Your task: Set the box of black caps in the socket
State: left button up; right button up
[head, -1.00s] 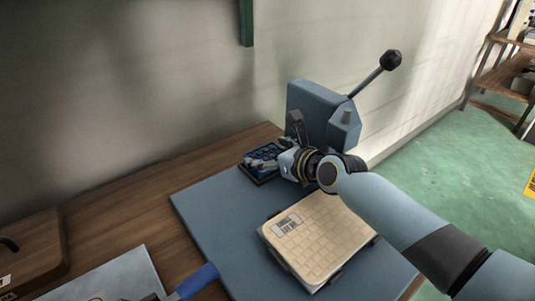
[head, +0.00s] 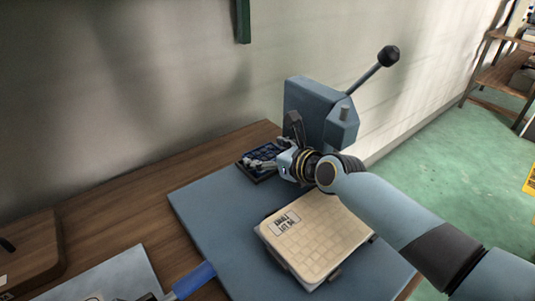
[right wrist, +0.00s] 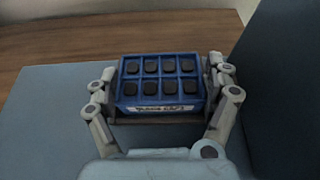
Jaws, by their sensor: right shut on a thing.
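The blue box of black caps (right wrist: 160,84) shows in the right wrist view, with several black square caps in its cells and a pale label on its near wall. My right gripper (right wrist: 160,86) is shut on it, with one finger at each short side. A dark rimmed frame, seemingly the socket (right wrist: 160,119), shows along the box's near side. In the head view the box (head: 266,153) is partly hidden by my right gripper (head: 268,160) at the board's far corner. I cannot tell whether it is fully seated. My left gripper is not seen.
A blue-grey press (head: 318,108) with a black-knobbed lever stands close beside the gripper. A cream gridded panel (head: 322,235) lies on the blue board (head: 215,210) nearer me. A blue handle (head: 195,281) lies at the board's front left. The board's left part is clear.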

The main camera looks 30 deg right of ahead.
jog(key=o, duration=1.1)
jog(key=v, duration=0.6)
jog(key=shift+s+d, duration=0.1)
jog(key=shift+s+r, duration=0.25)
jog(key=shift+s, duration=0.25)
